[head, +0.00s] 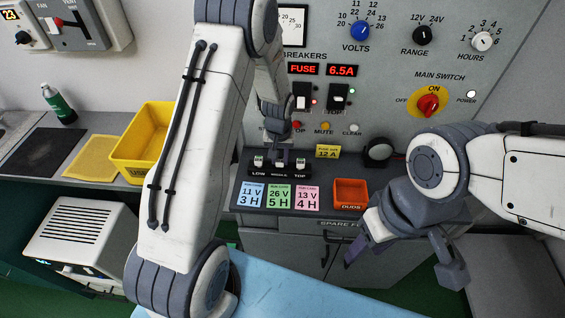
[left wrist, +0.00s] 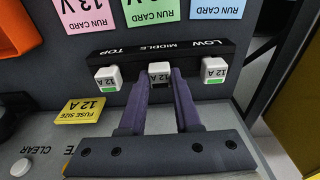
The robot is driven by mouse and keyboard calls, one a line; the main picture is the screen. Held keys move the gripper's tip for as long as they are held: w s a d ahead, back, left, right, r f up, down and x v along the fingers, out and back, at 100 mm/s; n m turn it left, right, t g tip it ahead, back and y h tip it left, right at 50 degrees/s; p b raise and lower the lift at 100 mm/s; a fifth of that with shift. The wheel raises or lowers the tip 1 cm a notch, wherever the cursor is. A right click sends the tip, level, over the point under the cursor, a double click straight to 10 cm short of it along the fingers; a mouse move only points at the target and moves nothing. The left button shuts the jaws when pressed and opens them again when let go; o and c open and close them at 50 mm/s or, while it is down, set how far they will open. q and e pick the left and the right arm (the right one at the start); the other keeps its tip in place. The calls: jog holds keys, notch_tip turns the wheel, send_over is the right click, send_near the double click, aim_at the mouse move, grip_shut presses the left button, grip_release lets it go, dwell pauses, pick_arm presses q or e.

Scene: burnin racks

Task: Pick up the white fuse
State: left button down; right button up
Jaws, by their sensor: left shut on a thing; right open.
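That fuse still appears to sit at the holder, in line with the top fuse (left wrist: 106,78) and the low fuse (left wrist: 214,70). In the head view, the left gripper (head: 280,155) comes down on the holder, partly hidden by its own arm. My right gripper (head: 402,268) is open and empty in front of the cabinet.
Blue, green and pink run cards (head: 279,198) lie in front of the holder. An orange DUDS bin (head: 350,193) is to their right. A yellow FUSE SIZE 12 A label (head: 327,152) is behind. A yellow bin (head: 147,140) stands left. The panel with switches and knobs rises behind.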

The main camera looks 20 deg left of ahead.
aim_at(281, 158)
pick_arm(q)
jog(key=shift+r, duration=0.1)
jog(key=shift+r+b, duration=0.3)
jog(key=shift+r, duration=0.4)
jog(key=r, duration=0.1)
jog(key=r+b, duration=0.1)
jog(key=shift+d+r, duration=0.2)
jog(key=shift+r, duration=0.15)
jog(key=s+d+r+b, duration=0.2)
jog(key=d+r, duration=0.4)
jog(key=d, duration=0.5)
jog(key=shift+s+r, duration=0.4)
jog(key=shift+s, duration=0.1)
